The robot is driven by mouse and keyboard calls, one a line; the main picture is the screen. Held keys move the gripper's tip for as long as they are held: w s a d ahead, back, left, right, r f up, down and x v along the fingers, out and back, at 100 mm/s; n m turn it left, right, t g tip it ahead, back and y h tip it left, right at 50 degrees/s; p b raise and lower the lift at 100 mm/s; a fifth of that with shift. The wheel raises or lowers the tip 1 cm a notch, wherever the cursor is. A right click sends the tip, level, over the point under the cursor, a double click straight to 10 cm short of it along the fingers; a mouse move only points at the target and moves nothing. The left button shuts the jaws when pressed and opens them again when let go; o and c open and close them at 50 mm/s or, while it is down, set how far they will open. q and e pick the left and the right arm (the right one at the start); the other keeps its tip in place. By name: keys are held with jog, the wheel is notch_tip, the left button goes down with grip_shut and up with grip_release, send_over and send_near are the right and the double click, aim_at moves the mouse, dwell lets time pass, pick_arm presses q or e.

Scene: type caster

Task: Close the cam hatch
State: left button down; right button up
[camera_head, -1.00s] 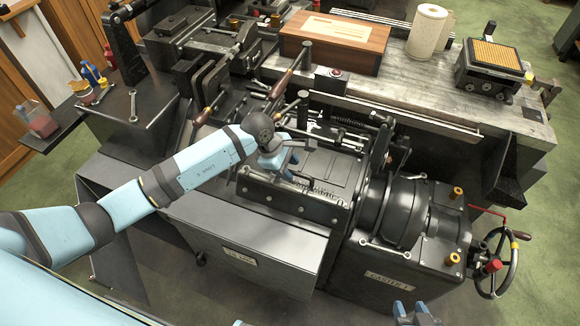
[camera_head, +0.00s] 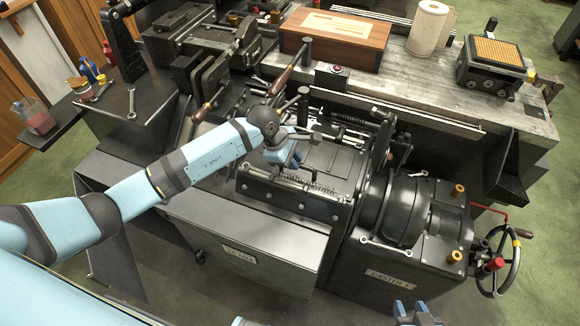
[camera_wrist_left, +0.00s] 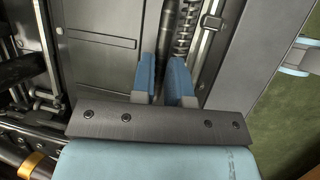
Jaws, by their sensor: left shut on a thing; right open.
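A flat dark panel on the caster, which I take for the cam hatch (camera_head: 332,162), lies on the machine's top in the head view. It also shows in the left wrist view (camera_wrist_left: 105,52). My left gripper (camera_head: 292,160) points down at its near left part, by a row of springs. In the left wrist view my left gripper's blue fingers (camera_wrist_left: 164,75) stand close together, either side of a dark narrow part beside a coil spring (camera_wrist_left: 183,38). They are shut on it; its grip point is largely hidden. My right gripper (camera_head: 413,313) is open and empty at the bottom edge.
An upright dark plate (camera_head: 382,142) stands at the panel's right end. A handwheel (camera_head: 497,263) is at the far right. A long lever (camera_head: 290,68) rises behind my left gripper. A wooden box (camera_head: 335,38) and a paper roll (camera_head: 427,28) stand on the bench behind.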

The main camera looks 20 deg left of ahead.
pick_arm(q)
jog(key=shift+w+b, duration=0.35)
jog(key=shift+w, duration=0.6)
jog(key=shift+r, duration=0.15)
jog(key=c, duration=1.4)
grip_release()
jog(key=shift+o, duration=1.4)
jog(key=shift+w, duration=0.15)
jog(key=v, duration=1.3)
jog(key=shift+r+b, duration=0.25)
jog(key=shift+b, duration=0.1)
